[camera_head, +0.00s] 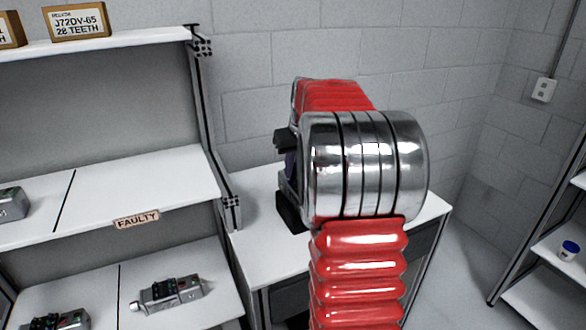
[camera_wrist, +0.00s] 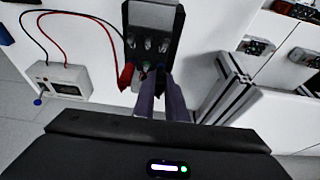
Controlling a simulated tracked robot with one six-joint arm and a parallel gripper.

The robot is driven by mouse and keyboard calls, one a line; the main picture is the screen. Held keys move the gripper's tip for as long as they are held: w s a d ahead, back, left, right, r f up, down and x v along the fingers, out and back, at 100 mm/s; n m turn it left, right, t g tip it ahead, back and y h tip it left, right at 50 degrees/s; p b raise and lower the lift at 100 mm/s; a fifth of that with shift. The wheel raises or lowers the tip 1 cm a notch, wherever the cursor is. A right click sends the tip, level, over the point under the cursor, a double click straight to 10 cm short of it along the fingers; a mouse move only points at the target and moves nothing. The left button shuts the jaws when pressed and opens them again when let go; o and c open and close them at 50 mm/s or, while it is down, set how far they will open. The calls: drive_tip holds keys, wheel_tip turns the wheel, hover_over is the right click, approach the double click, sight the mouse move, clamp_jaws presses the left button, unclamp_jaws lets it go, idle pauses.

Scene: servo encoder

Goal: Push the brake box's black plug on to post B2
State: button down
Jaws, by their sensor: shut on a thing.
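The brake box (camera_wrist: 62,80), a pale box with a dial face, lies at the left of the wrist view. A black lead and a red lead arc from it towards a dark test unit (camera_wrist: 152,42) with a grey panel and several posts. A red plug (camera_wrist: 126,77) shows at the unit's lower left. My gripper (camera_wrist: 157,78) is shut at the unit's lower edge, beside the red plug. Its fingers hide most of the black plug between them. I cannot tell which post is B2 or whether the plug touches it.
A white bench (camera_head: 258,233) stands behind my arm. Shelving (camera_head: 105,195) with a FAULTY label (camera_head: 137,219) and several grey servos (camera_head: 172,292) is on the left. Another rack (camera_head: 560,262) with a small blue-lidded jar (camera_head: 569,250) is at the right.

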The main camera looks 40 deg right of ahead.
drive_tip(key=shift+f, duration=0.15)
idle(0.5)
drive_tip(key=c, duration=1.7)
unclamp_jaws()
drive_tip(key=shift+d, duration=0.1)
drive_tip(key=shift+r, duration=3.5)
